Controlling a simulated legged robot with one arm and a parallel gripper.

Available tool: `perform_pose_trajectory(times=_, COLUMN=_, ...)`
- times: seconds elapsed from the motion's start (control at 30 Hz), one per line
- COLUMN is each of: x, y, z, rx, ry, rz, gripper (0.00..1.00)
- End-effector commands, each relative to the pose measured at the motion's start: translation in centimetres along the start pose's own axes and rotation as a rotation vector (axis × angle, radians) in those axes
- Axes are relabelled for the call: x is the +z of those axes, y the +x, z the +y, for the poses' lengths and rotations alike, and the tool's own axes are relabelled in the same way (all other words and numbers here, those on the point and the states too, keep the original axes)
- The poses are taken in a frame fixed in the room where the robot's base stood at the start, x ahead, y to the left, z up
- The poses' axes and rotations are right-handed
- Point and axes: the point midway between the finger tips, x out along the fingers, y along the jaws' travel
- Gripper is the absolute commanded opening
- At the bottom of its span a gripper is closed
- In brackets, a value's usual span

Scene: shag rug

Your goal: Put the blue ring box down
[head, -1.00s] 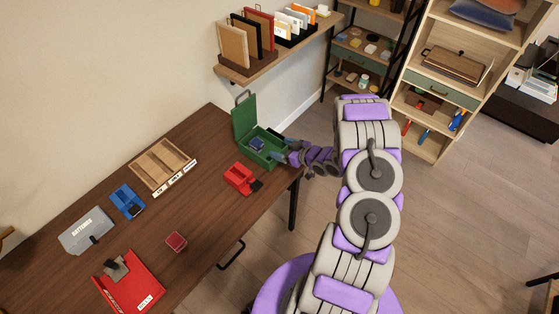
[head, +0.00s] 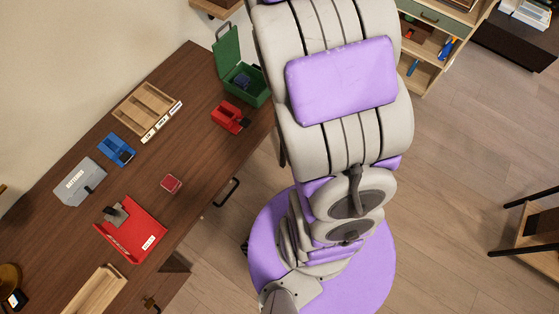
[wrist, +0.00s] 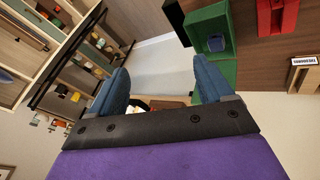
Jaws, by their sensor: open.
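The blue ring box (head: 242,82) sits inside the open green box (head: 254,97) at the far end of the desk. In the wrist view the blue ring box (wrist: 217,42) shows as a small dark blue block inside the green box (wrist: 229,70). My gripper (wrist: 156,84) is open, its two blue fingers wide apart with nothing between them. It is clear of the green box, which lies to the right of the fingers in the wrist view. In the head view my raised arm hides my gripper.
On the brown desk (head: 150,165) are a red stapler-like item (head: 230,117), a wooden tray (head: 146,110), a blue item (head: 117,149), a grey case (head: 78,183), a small red box (head: 171,184) and a red tray (head: 130,240). Shelves stand at the back.

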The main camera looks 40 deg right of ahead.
Motion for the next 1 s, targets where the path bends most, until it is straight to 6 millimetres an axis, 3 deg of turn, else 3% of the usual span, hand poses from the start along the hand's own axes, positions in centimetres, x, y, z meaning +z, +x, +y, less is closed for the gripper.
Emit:
perform_pose_trajectory(times=0.03, x=0.6, y=-2.2, z=-0.8, rx=-0.006, ry=0.014, rz=-0.024, gripper=0.80)
perform_pose_trajectory(times=0.17, x=3.8, y=-7.2, z=-3.5, rx=-0.043, ry=0.052, rz=-0.120, gripper=0.80)
perform_pose_trajectory(times=0.4, x=11.3, y=-16.2, z=-9.8, rx=-0.179, ry=0.072, rz=-0.305, gripper=0.80)
perform_pose_trajectory(times=0.6, x=18.1, y=-22.5, z=-14.5, rx=-0.311, ry=0.031, rz=-0.446, gripper=0.80)
perform_pose_trajectory(times=0.8, x=21.8, y=-25.6, z=-16.5, rx=-0.382, ry=-0.009, rz=-0.520, gripper=0.80)
perform_pose_trajectory(times=1.0, x=22.3, y=-26.1, z=-16.7, rx=-0.391, ry=-0.015, rz=-0.531, gripper=0.80)
